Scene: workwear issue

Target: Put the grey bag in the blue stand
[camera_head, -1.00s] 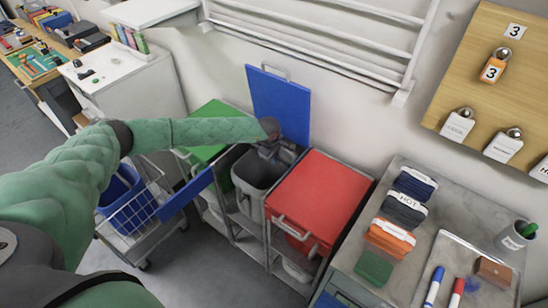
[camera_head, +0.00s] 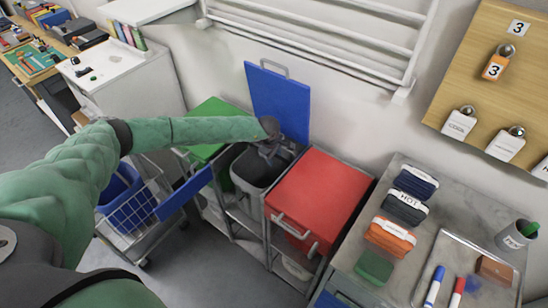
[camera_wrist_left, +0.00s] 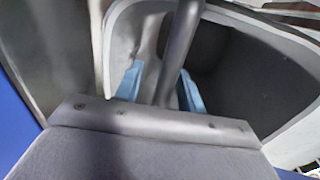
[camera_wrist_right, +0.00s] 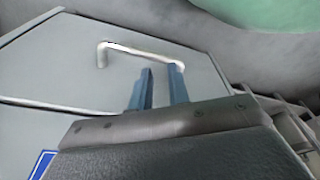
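The blue stand's lid (camera_head: 280,103) is raised and leans back against the wall side. The grey bag (camera_head: 254,168) is upright in the frame below that lid, its mouth open. My left gripper (camera_head: 275,151) is at the back of the bag's mouth. In the left wrist view the bag's pale rim (camera_wrist_left: 229,14) and dark inside show. A grey bar, perhaps its handle, runs between my left fingers (camera_wrist_left: 160,88), which stand apart with a gap visible. My right gripper (camera_wrist_right: 160,90) is apart and empty, near a cabinet handle; it is outside the head view.
A green-lidded stand (camera_head: 212,116) is to the left and a red-lidded stand (camera_head: 318,195) to the right, both close. A wire cart with a blue bin (camera_head: 121,190) stands at left. A grey counter (camera_head: 455,200) with folded cloths is at right. A rack (camera_head: 315,35) hangs above.

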